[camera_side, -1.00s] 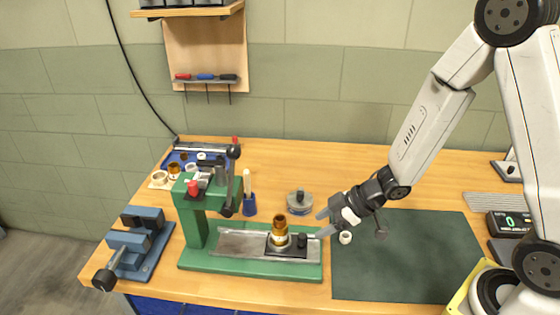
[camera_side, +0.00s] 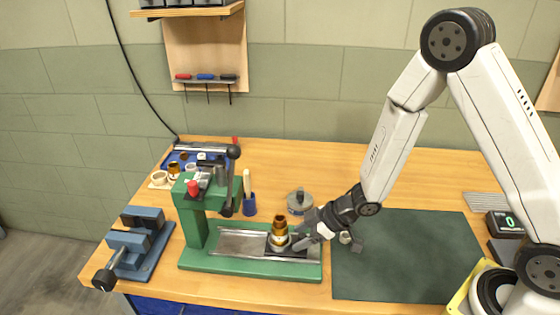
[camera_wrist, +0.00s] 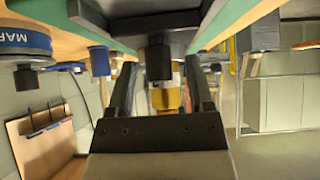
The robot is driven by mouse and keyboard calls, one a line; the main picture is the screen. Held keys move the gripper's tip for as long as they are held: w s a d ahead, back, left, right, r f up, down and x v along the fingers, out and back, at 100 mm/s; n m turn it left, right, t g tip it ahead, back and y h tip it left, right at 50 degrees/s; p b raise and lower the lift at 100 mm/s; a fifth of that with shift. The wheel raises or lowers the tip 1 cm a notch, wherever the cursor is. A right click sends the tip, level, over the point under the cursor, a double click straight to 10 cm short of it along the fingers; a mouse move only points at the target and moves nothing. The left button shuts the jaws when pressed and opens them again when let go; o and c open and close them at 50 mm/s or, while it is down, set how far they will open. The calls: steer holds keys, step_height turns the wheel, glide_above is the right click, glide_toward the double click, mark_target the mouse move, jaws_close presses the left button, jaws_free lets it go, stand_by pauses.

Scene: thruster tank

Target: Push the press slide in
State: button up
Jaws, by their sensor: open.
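The press slide (camera_side: 286,253) is a dark plate on the metal rail of the green press (camera_side: 195,230), near the rail's right end. A brass and white part (camera_side: 280,231) stands upright on it. My gripper (camera_side: 300,244) is at the slide's right end and hides its black knob in the side view. In the wrist view the knob (camera_wrist: 158,58) shows between the two open fingers of my gripper (camera_wrist: 160,72), with the brass part behind it. I cannot tell whether a finger touches the knob.
A blue vise (camera_side: 135,245) is at the left. A dark green mat (camera_side: 410,255) lies to the right. The rail left of the slide is clear.

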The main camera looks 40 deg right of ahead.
jaws_close()
stand_by(1.4)
